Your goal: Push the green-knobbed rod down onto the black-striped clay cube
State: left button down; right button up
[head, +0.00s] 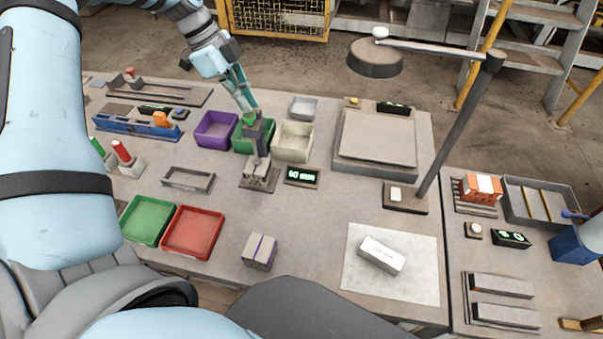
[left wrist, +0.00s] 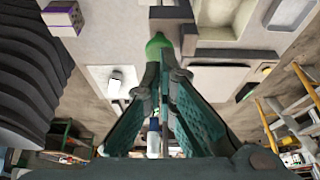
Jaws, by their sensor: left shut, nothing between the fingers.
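The green knob (head: 249,117) tops the dark upright rod of a small grey press stand (head: 258,183). In the left wrist view the knob (left wrist: 157,44) shows just beyond my fingertips. A grey block sits low in the stand under the rod; I cannot make out its black stripe. My left gripper (head: 246,103) reaches down from the back, its teal fingers shut and empty, tips at the knob. The left wrist view shows the fingers (left wrist: 163,75) together; whether they touch the knob I cannot tell. My right gripper is not in view.
A display reading 60 mm (head: 302,176) lies right of the stand. Purple (head: 202,137), green and cream bins stand close behind it. A purple-striped cube (head: 259,251) is in front. Green and red trays (head: 193,251) lie front left.

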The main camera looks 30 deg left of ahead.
pick_arm(q)
notch_tip(320, 180, up, 6)
jog(key=p, duration=0.4)
jog(key=shift+r, duration=0.2)
jog(key=shift+f, duration=0.1)
